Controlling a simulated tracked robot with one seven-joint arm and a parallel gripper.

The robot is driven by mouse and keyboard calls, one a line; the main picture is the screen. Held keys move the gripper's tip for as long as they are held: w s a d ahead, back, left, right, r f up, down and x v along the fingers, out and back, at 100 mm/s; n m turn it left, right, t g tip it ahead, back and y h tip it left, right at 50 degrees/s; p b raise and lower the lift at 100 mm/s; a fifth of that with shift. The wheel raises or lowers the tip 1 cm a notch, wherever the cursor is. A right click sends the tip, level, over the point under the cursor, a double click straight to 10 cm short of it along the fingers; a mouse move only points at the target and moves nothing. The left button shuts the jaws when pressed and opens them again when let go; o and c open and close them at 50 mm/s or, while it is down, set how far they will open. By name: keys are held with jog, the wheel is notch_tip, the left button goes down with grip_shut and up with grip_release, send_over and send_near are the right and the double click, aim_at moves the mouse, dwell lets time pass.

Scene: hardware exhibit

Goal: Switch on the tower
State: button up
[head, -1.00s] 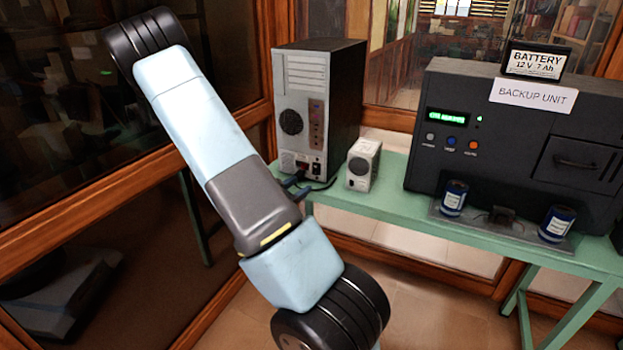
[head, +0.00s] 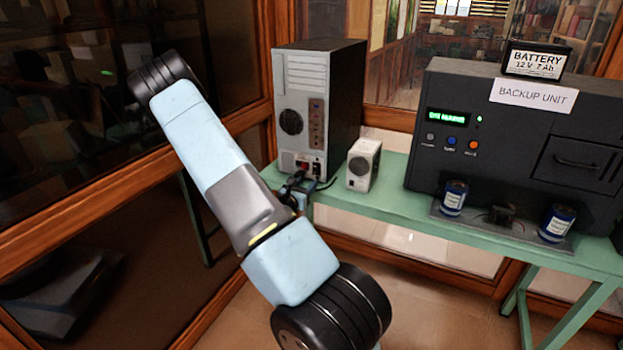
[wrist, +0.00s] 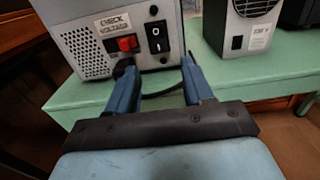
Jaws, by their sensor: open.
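The tower (head: 318,110) is a grey computer case on the green table, its rear panel facing me. In the wrist view its lower rear (wrist: 95,50) shows a black rocker switch (wrist: 157,37) marked I above O. Left of that is a small red switch (wrist: 127,43) under a "CHECK VOLTAGE" label (wrist: 112,24). I cannot tell which way the rocker is pressed. My gripper (wrist: 156,74) is open, its two blue fingers apart and pointing at the panel below the switches; contact is unclear. In the head view my gripper (head: 300,186) is just in front of the tower's lower rear, partly hidden.
A black cable (wrist: 160,91) runs behind the fingers. A small white box (head: 364,164) stands right of the tower. The black backup unit (head: 510,135) carries a battery (head: 536,60); two blue cans (head: 454,197) (head: 557,223) stand before it. A wooden-framed glass wall (head: 130,180) is at left.

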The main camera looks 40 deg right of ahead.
aim_at(315, 174)
jog(key=shift+x, duration=2.95)
jog(key=shift+c, duration=0.4)
